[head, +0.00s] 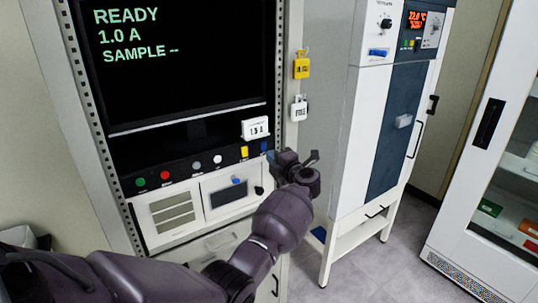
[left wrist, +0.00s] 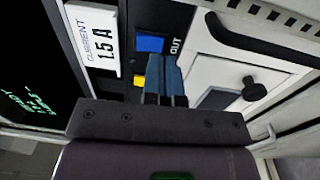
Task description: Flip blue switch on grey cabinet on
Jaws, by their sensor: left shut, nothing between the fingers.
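The grey cabinet (head: 88,150) stands at the left with a dark screen and a row of coloured controls. The blue switch (head: 263,147) is at the right end of that row, beside the yellow one, just left of my gripper. It also shows in the left wrist view (left wrist: 150,43) as a bright blue block next to the word OUT. My left gripper (head: 297,158) is shut and empty, in front of the cabinet's right edge. Its fingers (left wrist: 166,75) point toward the blue switch, with their tips close to it. I cannot tell whether they touch. My right gripper is not in view.
A label reading 1.5 A (left wrist: 95,38) sits beside the switch. The yellow switch (head: 244,152) is close by. A black knob (left wrist: 254,89) protrudes from a white panel. A white and blue machine (head: 395,130) stands to the right, with a glass-doored cabinet (head: 480,190) beyond.

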